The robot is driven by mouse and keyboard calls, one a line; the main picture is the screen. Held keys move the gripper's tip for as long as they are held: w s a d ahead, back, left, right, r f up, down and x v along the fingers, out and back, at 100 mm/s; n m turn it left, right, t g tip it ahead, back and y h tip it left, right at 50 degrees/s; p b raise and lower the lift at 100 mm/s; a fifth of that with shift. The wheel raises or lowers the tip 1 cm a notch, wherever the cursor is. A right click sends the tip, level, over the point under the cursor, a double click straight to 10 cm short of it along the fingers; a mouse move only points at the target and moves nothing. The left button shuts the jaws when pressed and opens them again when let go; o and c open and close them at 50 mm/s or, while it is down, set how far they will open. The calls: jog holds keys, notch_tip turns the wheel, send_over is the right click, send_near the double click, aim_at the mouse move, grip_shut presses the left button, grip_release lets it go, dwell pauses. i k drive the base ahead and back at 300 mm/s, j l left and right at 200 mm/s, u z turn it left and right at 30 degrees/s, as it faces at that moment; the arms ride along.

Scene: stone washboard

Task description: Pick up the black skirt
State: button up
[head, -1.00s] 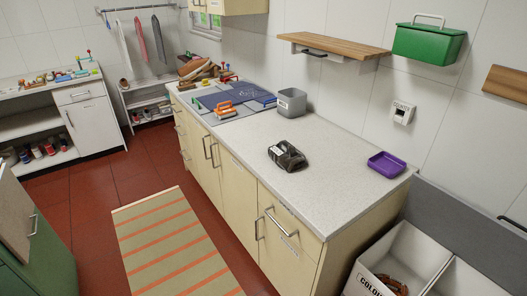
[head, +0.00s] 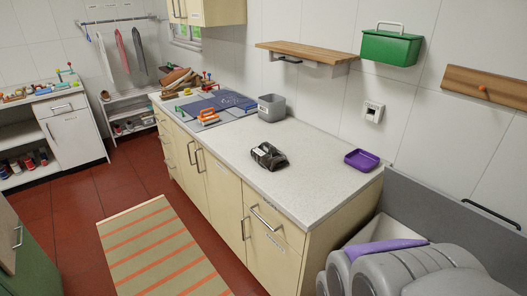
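A small, dark folded bundle (head: 268,156), black with a lighter patch, lies on the pale speckled worktop (head: 310,185); it looks like the black skirt. It sits near the middle of the counter's right half, apart from the things around it. Large grey rounded parts with a purple piece fill the lower right corner and look like my own arm. They are well to the right of the bundle. No gripper fingers can be made out.
A grey bin (head: 271,107) stands behind the bundle and a purple tray (head: 362,159) to its right. An orange-handled item (head: 208,116) lies by the blue cloth (head: 222,101). A wooden shelf (head: 308,50) overhangs the back. A striped rug (head: 160,248) lies on the floor.

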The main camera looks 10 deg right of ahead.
aim_at(269, 157)
jog(key=z, duration=0.9)
jog(key=k+j+z, duration=0.15)
jog(key=j+z, duration=0.3)
jog(key=k+j+z, duration=0.15)
jog(key=j+z, duration=0.2)
jog(key=z, duration=0.15)
jog(key=k+j+z, duration=0.25)
jog(key=z, duration=0.2)
jog(key=k+j+z, duration=0.1)
jog(key=k+j, duration=0.35)
jog(key=k, duration=0.2)
